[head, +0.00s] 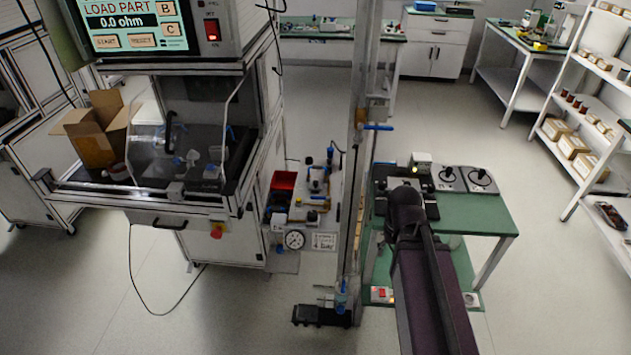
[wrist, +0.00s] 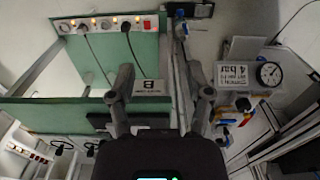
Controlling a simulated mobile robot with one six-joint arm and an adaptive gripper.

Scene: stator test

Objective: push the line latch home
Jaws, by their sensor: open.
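I cannot tell for certain which part is the line latch. A small panel beside the tester carries a round gauge (head: 294,240), a "4 bar" card (head: 324,241) and small blue-handled fittings (head: 318,198). The wrist view shows the gauge (wrist: 268,73) and card (wrist: 233,75) at upper right. A blue lever (head: 378,127) sits high on the upright post (head: 355,170), and another blue part (head: 341,290) is near its foot. My gripper (wrist: 160,85) is open and empty, fingers apart, with the post passing behind the gap. In the head view my arm hides the gripper.
The green table (head: 475,214) with a joystick box (head: 482,178) stands right of the post. A plate marked B (wrist: 150,87) shows between my fingers. The tester cabinet (head: 225,245) is at left, with a cable on the floor. Open floor lies in front.

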